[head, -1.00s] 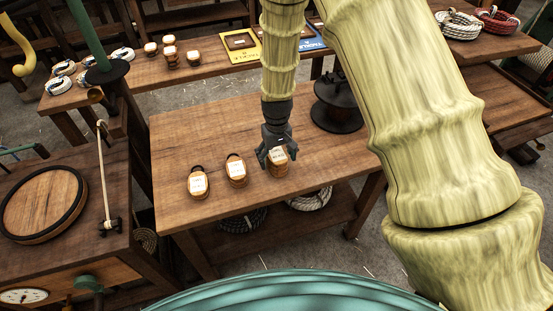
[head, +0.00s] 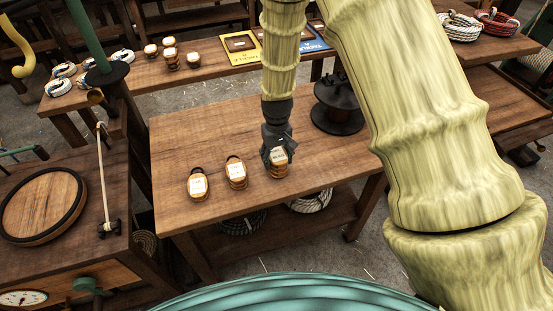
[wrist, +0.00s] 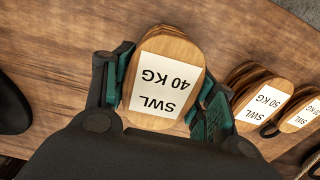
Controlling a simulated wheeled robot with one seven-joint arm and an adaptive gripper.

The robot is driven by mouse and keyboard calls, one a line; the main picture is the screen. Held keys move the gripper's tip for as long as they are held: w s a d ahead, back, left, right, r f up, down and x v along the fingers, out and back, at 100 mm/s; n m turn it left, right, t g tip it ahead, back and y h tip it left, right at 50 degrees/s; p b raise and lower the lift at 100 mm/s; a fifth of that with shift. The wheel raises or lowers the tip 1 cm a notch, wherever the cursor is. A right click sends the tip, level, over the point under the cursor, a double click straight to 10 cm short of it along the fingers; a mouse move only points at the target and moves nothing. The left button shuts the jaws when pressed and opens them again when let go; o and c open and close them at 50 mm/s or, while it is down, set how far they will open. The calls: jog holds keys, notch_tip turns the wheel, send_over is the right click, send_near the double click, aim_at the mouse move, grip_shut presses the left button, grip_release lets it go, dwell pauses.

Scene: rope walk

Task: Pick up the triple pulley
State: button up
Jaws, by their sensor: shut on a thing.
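Three wooden pulley blocks with white labels stand in a row on the wooden table (head: 190,135). My gripper (head: 277,152) points down over the rightmost block (head: 279,169) and is shut on it. In the wrist view this block (wrist: 165,77) is labelled "SWL 40 KG" and sits between the two green-padded fingers of my gripper (wrist: 162,93). It appears to rest on the table. The middle block (head: 236,173) and the left block (head: 198,184) stand free. I cannot count the sheaves in the held block.
A dark round-based stand (head: 337,110) is on the table to the right of my gripper. A back bench (head: 210,78) bears more blocks, rope coils and a yellow board (head: 242,47). Coiled ropes lie on the shelf below. The table's left part is clear.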

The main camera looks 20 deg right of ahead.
jog(key=shift+r, duration=0.35)
jog(key=shift+r+b, duration=0.45)
jog(key=shift+r, duration=0.5)
jog(key=s+a+r+b, duration=0.1)
jog(key=s+a, duration=0.2)
jog(key=s, duration=0.4)
jog(key=s+a+b, duration=0.2)
jog(key=s+a, duration=0.1)
jog(key=s, duration=0.4)
jog(key=shift+s+r, duration=0.4)
jog(key=shift+a, duration=0.15)
